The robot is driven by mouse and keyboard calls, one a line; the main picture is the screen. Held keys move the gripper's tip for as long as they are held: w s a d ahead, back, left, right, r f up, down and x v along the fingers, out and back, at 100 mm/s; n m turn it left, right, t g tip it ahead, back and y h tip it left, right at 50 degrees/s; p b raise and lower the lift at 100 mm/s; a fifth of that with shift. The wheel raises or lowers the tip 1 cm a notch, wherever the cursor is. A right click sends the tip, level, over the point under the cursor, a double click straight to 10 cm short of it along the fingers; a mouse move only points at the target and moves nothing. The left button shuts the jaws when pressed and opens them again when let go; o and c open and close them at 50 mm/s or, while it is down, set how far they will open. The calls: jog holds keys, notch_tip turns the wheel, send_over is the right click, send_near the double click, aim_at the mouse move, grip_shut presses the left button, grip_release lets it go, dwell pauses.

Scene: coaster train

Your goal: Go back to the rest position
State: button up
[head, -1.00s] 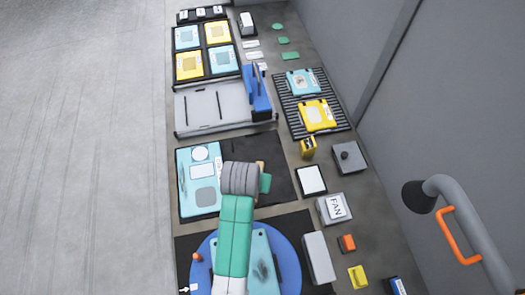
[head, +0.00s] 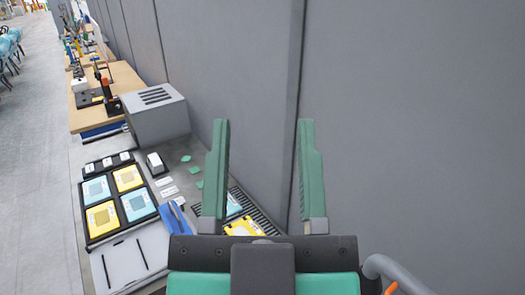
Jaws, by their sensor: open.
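A black tray (head: 112,193) holds yellow and light blue square pieces. A grey plate (head: 121,262) and a blue tool (head: 177,217) lie near it. A grey box (head: 157,112) stands at the bench's far end. A grey wall (head: 420,140) fills the right side.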

notch_tip(320, 180, up, 14)
jog(key=p, duration=1.3)
jog(key=shift+a+p, duration=0.15)
jog(key=shift+p, duration=0.2)
